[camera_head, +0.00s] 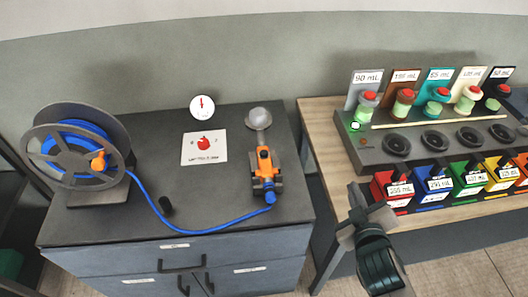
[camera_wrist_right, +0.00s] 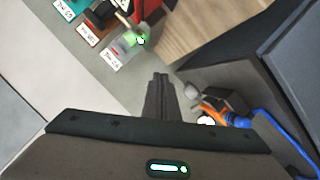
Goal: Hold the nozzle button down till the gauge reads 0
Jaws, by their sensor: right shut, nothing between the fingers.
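The orange nozzle (camera_head: 265,165) lies on the dark cabinet top, with a round grey head at its far end and a blue hose (camera_head: 205,228) at its near end. It also shows in the right wrist view (camera_wrist_right: 214,109). I cannot make out its button. The round white gauge (camera_head: 202,107) with a red needle stands at the back of the cabinet; its numbers are too small to read. My right gripper (camera_head: 353,194) is shut and empty, to the right of the nozzle and apart from it. It also shows in the right wrist view (camera_wrist_right: 160,78). My left gripper is out of view.
A hose reel (camera_head: 75,150) stands at the cabinet's left. A card with a red picture (camera_head: 204,148) lies mid-cabinet. The wooden table (camera_head: 318,125) at the right bears a grey rack of bottles and several coloured bins (camera_head: 391,190). A gap separates cabinet and table.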

